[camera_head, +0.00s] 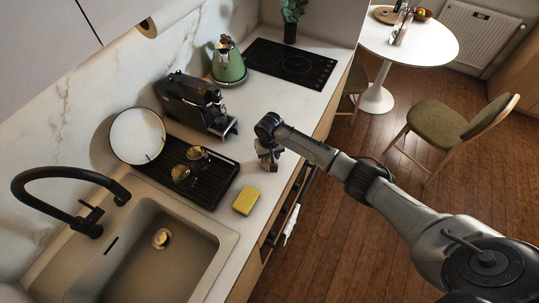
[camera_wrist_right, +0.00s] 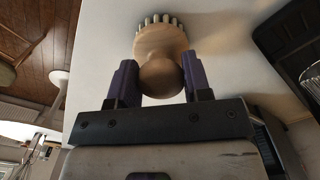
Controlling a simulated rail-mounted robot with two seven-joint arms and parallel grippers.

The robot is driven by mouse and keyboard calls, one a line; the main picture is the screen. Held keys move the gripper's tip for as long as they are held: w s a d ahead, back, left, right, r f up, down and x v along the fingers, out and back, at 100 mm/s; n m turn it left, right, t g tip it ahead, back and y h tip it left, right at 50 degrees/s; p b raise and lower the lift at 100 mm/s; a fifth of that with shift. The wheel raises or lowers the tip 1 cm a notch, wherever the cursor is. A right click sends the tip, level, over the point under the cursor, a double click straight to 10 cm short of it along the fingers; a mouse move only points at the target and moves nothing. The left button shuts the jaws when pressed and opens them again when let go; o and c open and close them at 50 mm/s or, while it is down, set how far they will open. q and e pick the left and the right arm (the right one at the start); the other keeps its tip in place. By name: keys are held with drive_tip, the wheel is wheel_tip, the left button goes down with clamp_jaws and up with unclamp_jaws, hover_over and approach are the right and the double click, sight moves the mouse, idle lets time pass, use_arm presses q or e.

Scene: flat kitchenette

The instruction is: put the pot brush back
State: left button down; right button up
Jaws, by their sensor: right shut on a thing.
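The pot brush (camera_wrist_right: 162,42) has a round wooden knob and head with a ring of pale bristles. My right gripper (camera_wrist_right: 160,78) is shut on its knob, with one purple finger on each side, in the right wrist view. In the head view my right gripper (camera_head: 268,160) is by the front edge of the counter, to the right of the black drying rack and above and right of the yellow sponge. The brush is too small to make out clearly there. My left gripper is not in view.
The yellow sponge (camera_head: 246,200) lies on the white counter (camera_head: 262,110) beside the black drying rack (camera_head: 213,190), which holds glasses and a white plate (camera_head: 137,135). The sink (camera_head: 145,255) is at the lower left. A coffee machine (camera_head: 195,103) and green kettle (camera_head: 228,65) stand behind.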

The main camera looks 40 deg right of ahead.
drive_tip(key=shift+f, duration=0.15)
drive_tip(key=o, duration=1)
drive_tip(key=shift+c, duration=0.2)
